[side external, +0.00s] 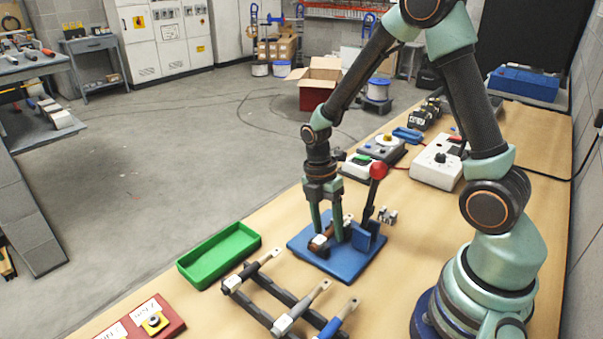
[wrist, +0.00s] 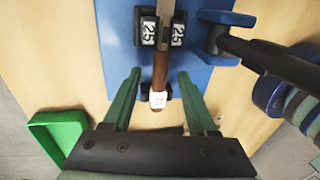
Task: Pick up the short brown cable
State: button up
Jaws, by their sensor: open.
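The short brown cable (wrist: 160,68) lies lengthwise in the wrist view on a blue fixture plate (wrist: 112,42), with a white tag (wrist: 158,99) at its near end. Its far part runs between two black blocks marked 25. In the side view the cable (side external: 319,242) is small and partly hidden by my fingers. My gripper (wrist: 160,76) is open, one green finger on each side of the cable, with visible gaps to it. In the side view my gripper (side external: 328,232) points down over the blue plate (side external: 330,262). I cannot tell its exact height above the cable.
A lever with a red knob (side external: 378,170) stands on the fixture, close to my gripper. A green tray (side external: 220,254) lies to the left. A black rack (side external: 262,313) with several handled pieces stands in front. Control boxes (side external: 438,163) stand behind.

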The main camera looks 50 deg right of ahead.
grip_shut()
jog(key=shift+r, duration=0.15)
notch_tip(320, 180, up, 20)
dwell(0.6)
